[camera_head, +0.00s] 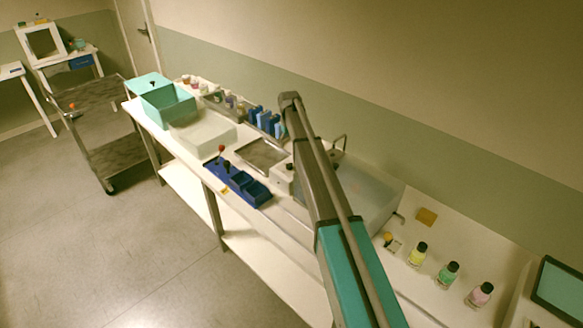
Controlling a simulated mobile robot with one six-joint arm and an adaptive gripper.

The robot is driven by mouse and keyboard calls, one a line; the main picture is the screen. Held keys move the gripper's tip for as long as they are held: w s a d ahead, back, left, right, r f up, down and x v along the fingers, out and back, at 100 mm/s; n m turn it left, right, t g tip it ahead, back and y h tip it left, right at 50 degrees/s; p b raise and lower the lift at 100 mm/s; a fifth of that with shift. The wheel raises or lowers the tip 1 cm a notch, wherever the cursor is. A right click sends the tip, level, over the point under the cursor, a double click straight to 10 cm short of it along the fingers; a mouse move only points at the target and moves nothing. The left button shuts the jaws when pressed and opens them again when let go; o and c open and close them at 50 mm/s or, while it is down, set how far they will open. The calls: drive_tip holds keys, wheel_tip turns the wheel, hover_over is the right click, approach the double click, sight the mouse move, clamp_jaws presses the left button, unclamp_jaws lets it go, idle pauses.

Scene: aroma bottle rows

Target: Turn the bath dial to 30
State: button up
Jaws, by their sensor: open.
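A pale box-shaped unit (281,180) stands on the long bench, partly hidden behind my arm. A small dark knob (289,166) shows on it and may be the bath dial; I cannot read any numbers or its setting. A larger grey-white basin (372,192) lies just right of my arm, and its left part is hidden. My arm rises from the bottom of the view across the bench. My gripper does not show; no fingertips can be made out at the arm's upper end.
Left along the bench are a blue tray (262,190), a white tub (203,132), a teal box (168,103) and blue bottles (265,119). Right are a yellow bottle (418,253), a green bottle (447,274) and a pink bottle (480,294). A grey cart (113,160) stands on open floor.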

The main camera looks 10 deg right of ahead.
sight(289, 164)
drive_tip(key=shift+f+b, duration=5.4)
drive_tip(key=shift+f, duration=0.3)
